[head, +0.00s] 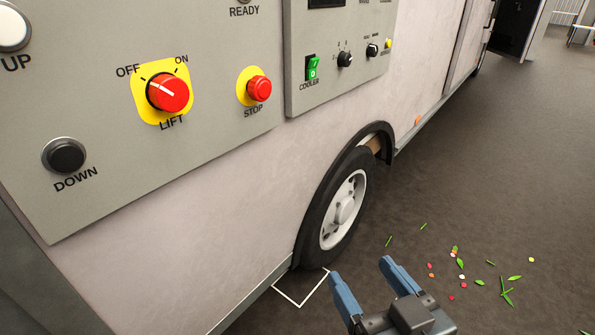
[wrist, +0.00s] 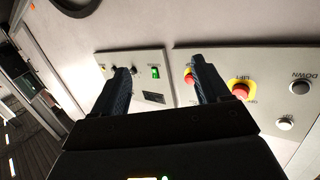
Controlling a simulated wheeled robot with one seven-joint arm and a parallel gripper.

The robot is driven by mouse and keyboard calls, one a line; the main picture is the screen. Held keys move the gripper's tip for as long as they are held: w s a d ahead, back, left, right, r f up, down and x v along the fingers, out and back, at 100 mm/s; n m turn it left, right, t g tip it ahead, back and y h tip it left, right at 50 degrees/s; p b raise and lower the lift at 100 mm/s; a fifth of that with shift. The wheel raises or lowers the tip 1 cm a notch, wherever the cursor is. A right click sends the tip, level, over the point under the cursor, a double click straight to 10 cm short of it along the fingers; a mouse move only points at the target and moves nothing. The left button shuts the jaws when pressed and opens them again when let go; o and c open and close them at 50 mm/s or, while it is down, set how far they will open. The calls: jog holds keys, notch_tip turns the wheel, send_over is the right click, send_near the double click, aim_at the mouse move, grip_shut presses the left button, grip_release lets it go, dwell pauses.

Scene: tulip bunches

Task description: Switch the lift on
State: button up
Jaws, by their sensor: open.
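The red LIFT knob (head: 168,93) sits on a yellow plate on the grey control panel, between the labels OFF and ON. Its white line points to the upper left, towards OFF. In the wrist view the LIFT knob (wrist: 240,90) is right of my right-hand finger, apart from it. My gripper (head: 362,270) is open and empty, low in front of the van's wheel, to the right of and below the panel in the head view. In the wrist view my gripper (wrist: 161,64) faces the panels, its fingers spread.
The red STOP button (head: 259,89), black DOWN button (head: 66,156) and white UP button (head: 12,32) are near the knob. A second panel holds a green COOLER switch (head: 313,68). The van wheel (head: 344,210) is below. Petals and leaves litter the otherwise open floor.

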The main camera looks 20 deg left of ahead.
jog(key=w+a+r+n+g+y, duration=0.3)
jog(key=w+a+r+n+y, duration=0.1)
jog(key=a+r, duration=0.6)
jog(key=n+g+y+b, duration=0.1)
jog(key=n+g+y, duration=0.2)
jog(key=n+g, duration=0.15)
send_near(175, 96)
jog(key=a, duration=0.1)
jog(key=shift+n+t, duration=0.35)
jog(key=shift+t, duration=0.1)
jog(key=x, duration=0.8)
jog(key=shift+f+p, duration=0.15)
jog(key=shift+p, duration=0.2)
jog(key=c, duration=1)
